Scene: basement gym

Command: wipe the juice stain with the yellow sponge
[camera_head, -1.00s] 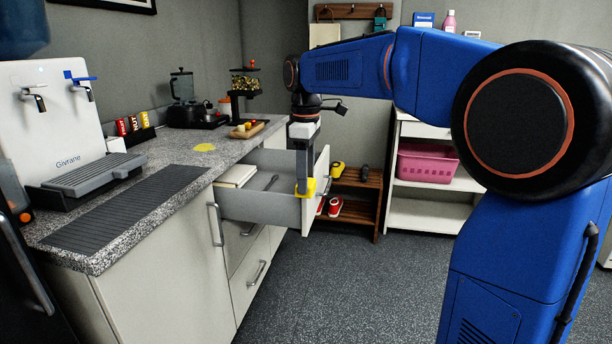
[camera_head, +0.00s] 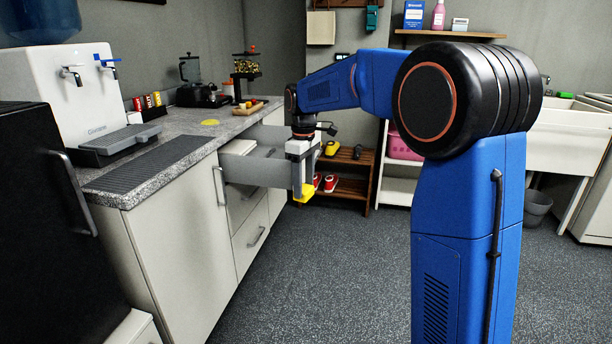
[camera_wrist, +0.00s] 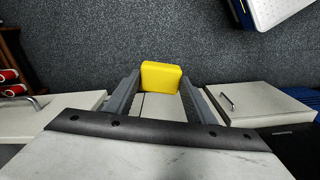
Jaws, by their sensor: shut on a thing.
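The yellow sponge (camera_head: 303,195) is held between the fingertips of my gripper (camera_head: 301,186), which points down in front of the open drawer. In the wrist view the sponge (camera_wrist: 161,76) shows between the two grey fingers of my gripper (camera_wrist: 160,84). The juice stain (camera_head: 209,122) is a flat yellow patch on the speckled countertop (camera_head: 184,128), to the left of and above the sponge in the head view. The sponge is apart from the stain. The stain is not seen in the wrist view.
An open drawer (camera_head: 256,172) juts from the cabinet close by my gripper. A shoe rack (camera_head: 345,190) is behind. Floor in front is clear.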

